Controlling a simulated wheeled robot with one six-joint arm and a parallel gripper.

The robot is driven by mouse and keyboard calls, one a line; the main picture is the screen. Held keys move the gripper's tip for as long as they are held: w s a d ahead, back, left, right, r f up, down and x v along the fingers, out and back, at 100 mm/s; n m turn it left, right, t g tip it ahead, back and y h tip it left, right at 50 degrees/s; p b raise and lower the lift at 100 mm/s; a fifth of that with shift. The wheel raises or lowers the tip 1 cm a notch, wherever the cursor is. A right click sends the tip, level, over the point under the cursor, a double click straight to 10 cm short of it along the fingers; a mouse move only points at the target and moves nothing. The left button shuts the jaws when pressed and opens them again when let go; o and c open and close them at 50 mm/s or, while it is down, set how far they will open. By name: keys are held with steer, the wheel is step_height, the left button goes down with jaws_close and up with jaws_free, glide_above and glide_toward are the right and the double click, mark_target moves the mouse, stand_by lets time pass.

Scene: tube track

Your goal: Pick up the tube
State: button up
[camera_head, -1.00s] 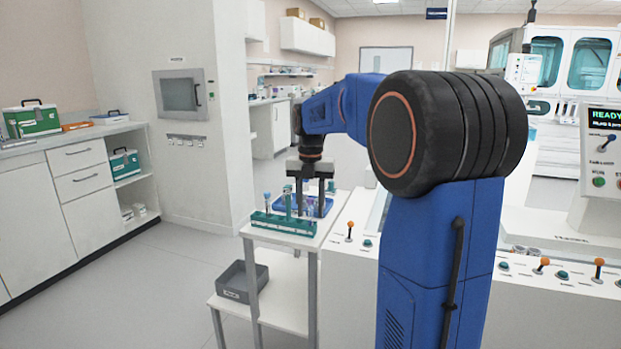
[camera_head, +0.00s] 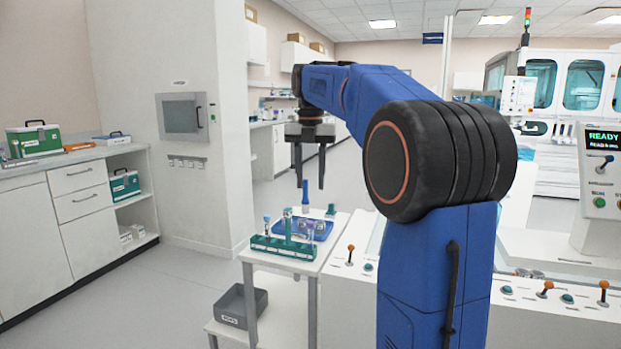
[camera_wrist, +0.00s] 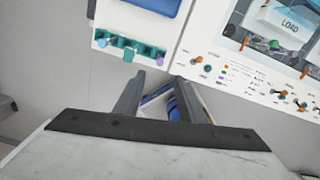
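My gripper (camera_head: 309,186) is above the small white table. A teal rack (camera_head: 284,247) holds a tall teal tube (camera_head: 288,224), a blue-topped tube (camera_head: 267,224) and a purplish tube (camera_head: 310,233). In the wrist view the rack (camera_wrist: 117,42) is at the top, beyond the fingers, with a purple tube top (camera_wrist: 160,59) at its right end.
A blue tray (camera_head: 325,230) lies behind the rack, with a small teal item (camera_head: 331,210) beside it. A grey bin (camera_head: 232,306) sits on the lower shelf. A white console (camera_head: 347,269) with orange-knobbed levers adjoins the table. The space left of the table is open floor.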

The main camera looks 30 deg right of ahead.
mark_target(311, 222)
steer(key=shift+r, duration=0.1)
steer(key=shift+c, duration=0.3)
steer(key=f+m, duration=0.3)
steer(key=m, duration=0.1)
steer(key=f+m, duration=0.3)
steer(key=m, duration=0.1)
steer(key=f+m, duration=0.3)
steer(key=m, duration=0.1)
steer(key=shift+w+a+f, duration=0.1)
steer(key=shift+a+f, duration=0.15)
steer(key=shift+a, duration=0.15)
steer(key=shift+d+f, duration=0.2)
steer(key=shift+f, duration=1.15)
steer(key=shift+d+f, duration=0.2)
steer(key=shift+f, duration=1.15)
steer(key=shift+c, duration=0.3)
steer(key=c, duration=0.8)
steer(key=shift+o, duration=0.2)
